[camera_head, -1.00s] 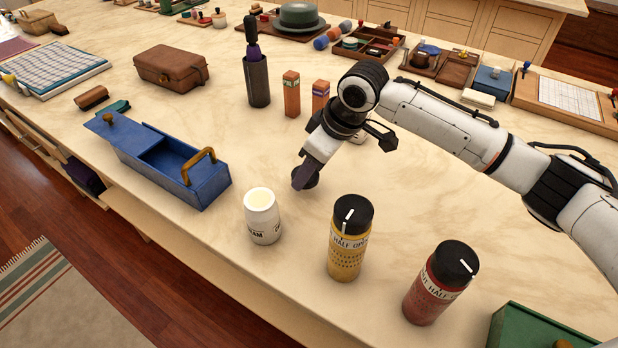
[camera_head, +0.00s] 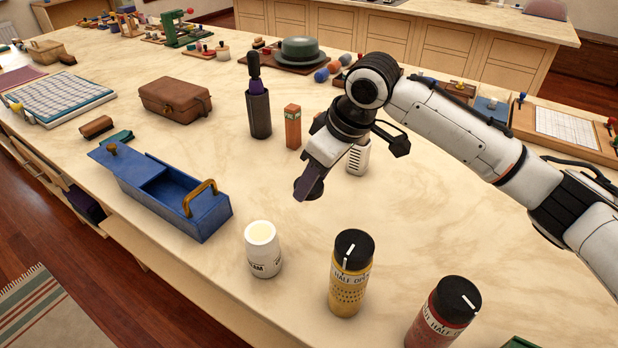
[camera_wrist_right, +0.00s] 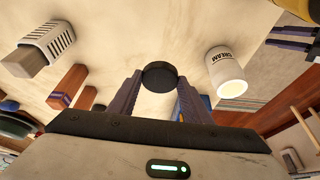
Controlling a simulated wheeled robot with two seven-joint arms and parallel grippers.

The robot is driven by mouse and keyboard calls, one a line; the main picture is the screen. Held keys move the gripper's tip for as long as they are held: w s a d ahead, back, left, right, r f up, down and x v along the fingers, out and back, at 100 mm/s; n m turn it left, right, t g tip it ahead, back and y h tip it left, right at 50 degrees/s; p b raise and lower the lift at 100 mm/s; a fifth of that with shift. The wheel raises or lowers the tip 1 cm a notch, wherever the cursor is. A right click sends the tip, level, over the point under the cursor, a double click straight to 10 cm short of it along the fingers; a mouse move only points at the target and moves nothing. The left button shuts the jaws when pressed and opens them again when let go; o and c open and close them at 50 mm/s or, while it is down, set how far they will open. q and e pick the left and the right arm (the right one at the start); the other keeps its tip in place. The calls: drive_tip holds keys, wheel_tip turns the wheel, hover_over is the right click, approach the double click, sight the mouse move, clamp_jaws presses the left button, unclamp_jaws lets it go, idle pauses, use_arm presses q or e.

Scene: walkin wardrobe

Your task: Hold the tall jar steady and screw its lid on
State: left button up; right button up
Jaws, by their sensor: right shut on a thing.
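The white jar (camera_head: 262,252) with dark lettering stands upright and lidless on the table near its front edge, its pale top showing. It also shows in the right wrist view (camera_wrist_right: 226,74). My right gripper (camera_head: 308,188) is shut on a round black lid (camera_wrist_right: 160,76), held between its fingertips. The lid is above the table, behind and to the right of the white jar, apart from it. In the right wrist view, two dark purple fingers at the upper right look like my left gripper (camera_wrist_right: 287,37), parted and empty. The head view does not show it.
A yellow jar (camera_head: 350,275) and a red jar (camera_head: 442,315), both black-capped, stand to the right of the white jar. A blue box (camera_head: 175,205) with a brass handle is at left. An orange block (camera_head: 293,127) and a dark bottle (camera_head: 259,108) stand behind.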

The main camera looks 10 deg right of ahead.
drive_tip(key=s+d+r+m+h, duration=0.1)
drive_tip(key=s+d+m, duration=0.3)
drive_tip(key=s, duration=0.2)
drive_tip(key=s+d+r+m+t+h, duration=0.1)
drive_tip(key=s+d+m+h, duration=0.1)
drive_tip(key=s+d+m, duration=0.2)
drive_tip(key=s, duration=0.2)
drive_tip(key=shift+s, duration=0.35)
drive_tip(key=shift+r, duration=0.1)
